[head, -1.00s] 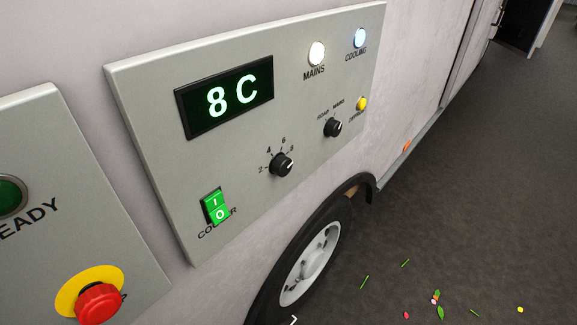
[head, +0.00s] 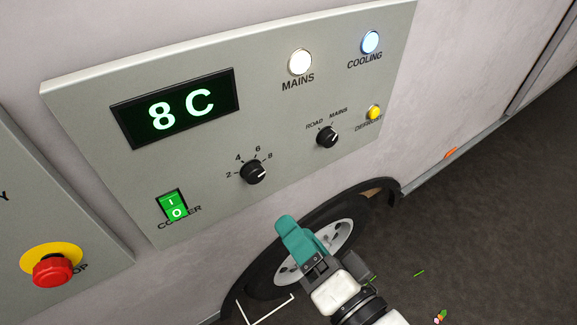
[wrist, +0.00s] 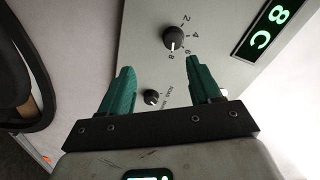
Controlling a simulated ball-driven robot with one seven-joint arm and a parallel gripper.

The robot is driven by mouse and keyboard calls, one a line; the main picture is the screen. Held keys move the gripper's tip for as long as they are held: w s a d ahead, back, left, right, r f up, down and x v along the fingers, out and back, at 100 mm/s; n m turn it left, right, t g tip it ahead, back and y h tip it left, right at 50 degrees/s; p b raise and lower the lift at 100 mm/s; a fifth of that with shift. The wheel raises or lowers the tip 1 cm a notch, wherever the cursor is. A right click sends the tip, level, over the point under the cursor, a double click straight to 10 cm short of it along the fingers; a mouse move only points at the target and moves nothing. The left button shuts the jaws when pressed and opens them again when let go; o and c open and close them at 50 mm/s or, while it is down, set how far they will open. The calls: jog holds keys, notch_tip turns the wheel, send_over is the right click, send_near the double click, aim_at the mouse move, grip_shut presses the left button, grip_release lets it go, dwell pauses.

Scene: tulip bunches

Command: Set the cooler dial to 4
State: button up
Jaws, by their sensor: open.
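The cooler dial (head: 253,172) is a black knob with marks 2, 4, 6 and 8 around it. Its white line points at 8. The display (head: 176,107) above it reads 8 C. My gripper (head: 287,225) has teal fingers and is in front of the wheel, below and to the right of the dial. In the wrist view my gripper (wrist: 159,69) is open and empty, its fingers apart. The dial (wrist: 173,38) shows there beyond the fingertips, between them and a little toward the right finger, not touched.
A road/mains knob (head: 327,137) is right of the dial, with a yellow defrost button (head: 374,112) beyond it. A green cooler switch (head: 172,205) is lower left. A red stop button (head: 53,270) sits on the neighbouring panel. MAINS (head: 300,62) and COOLING (head: 370,42) lamps glow.

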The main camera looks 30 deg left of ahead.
aim_at(256, 179)
jog(key=shift+y, duration=0.4)
jog(key=x, duration=0.3)
jog(key=r+p+x, duration=0.1)
jog(key=x, duration=0.3)
jog(key=p+x, duration=0.1)
jog(key=x, duration=0.3)
jog(key=shift+s+a+r, duration=0.15)
jog(key=shift+a+r, duration=0.1)
jog(key=shift+a, duration=0.1)
jog(key=shift+c, duration=0.2)
jog(key=c, duration=1)
